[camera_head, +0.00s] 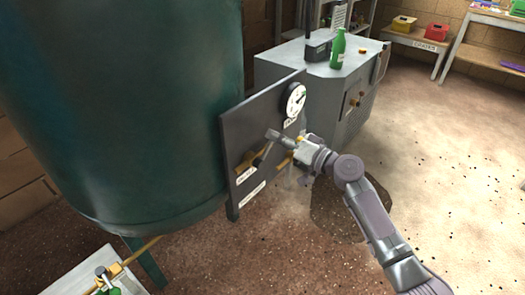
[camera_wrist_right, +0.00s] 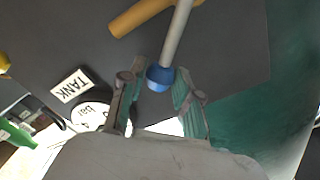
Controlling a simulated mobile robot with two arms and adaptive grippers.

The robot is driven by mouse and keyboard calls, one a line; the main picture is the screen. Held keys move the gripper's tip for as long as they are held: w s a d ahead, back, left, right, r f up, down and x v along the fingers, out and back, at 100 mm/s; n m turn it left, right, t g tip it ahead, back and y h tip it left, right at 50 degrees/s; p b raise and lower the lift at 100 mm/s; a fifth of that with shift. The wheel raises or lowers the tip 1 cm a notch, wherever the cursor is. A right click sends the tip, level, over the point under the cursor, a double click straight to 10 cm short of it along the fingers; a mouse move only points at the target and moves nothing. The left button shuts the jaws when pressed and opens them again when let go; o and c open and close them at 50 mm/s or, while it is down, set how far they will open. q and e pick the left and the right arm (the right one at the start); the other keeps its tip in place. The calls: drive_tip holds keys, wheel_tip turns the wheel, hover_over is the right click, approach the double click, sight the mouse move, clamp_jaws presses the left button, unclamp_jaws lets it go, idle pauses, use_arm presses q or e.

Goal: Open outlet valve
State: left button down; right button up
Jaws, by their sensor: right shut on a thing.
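In the wrist view, a grey valve lever (camera_wrist_right: 177,36) with a blue end cap (camera_wrist_right: 159,78) reaches down between the fingers of my right gripper (camera_wrist_right: 157,88). The gripper is shut on the lever near this blue end. A brass pipe (camera_wrist_right: 138,16) lies behind the lever. Another brass valve (camera_head: 245,166) with a dark lever sits further left on the panel. My left gripper is out of view.
A round gauge (camera_head: 295,100) is on the panel's upper right, beside a TANK label (camera_wrist_right: 72,86). The big green tank (camera_head: 120,100) stands left. A grey cabinet (camera_head: 345,95) with a green bottle (camera_head: 338,48) stands behind. The floor at right is open.

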drive_tip(key=shift+f, duration=0.2)
drive_tip(key=shift+w+f+m, duration=0.1)
drive_tip(key=shift+f+m, duration=0.05)
drive_tip(key=shift+m, duration=0.15)
drive_tip(key=shift+w+d+f, duration=0.1)
drive_tip(key=shift+f, duration=0.05)
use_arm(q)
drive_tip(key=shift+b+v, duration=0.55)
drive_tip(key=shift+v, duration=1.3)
use_arm(e)
drive_tip(key=shift+w+d+f+m, duration=0.15)
drive_tip(key=shift+f+m, duration=0.15)
drive_tip(key=shift+m, duration=0.3)
drive_tip(key=shift+w+d+f+m, duration=0.15)
drive_tip(key=shift+f+m, duration=0.1)
drive_tip(key=shift+m, duration=0.35)
drive_tip(key=shift+w+d+f+m+b, duration=0.1)
drive_tip(key=shift+f+m+b, duration=0.05)
drive_tip(key=shift+f+m, duration=0.35)
drive_tip(key=shift+w+d+f+m+b, duration=0.15)
drive_tip(key=shift+f+m, duration=0.2)
drive_tip(key=shift+m, duration=0.25)
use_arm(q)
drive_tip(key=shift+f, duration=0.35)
use_arm(e)
drive_tip(key=shift+f+m, duration=0.2)
drive_tip(key=shift+m, duration=0.3)
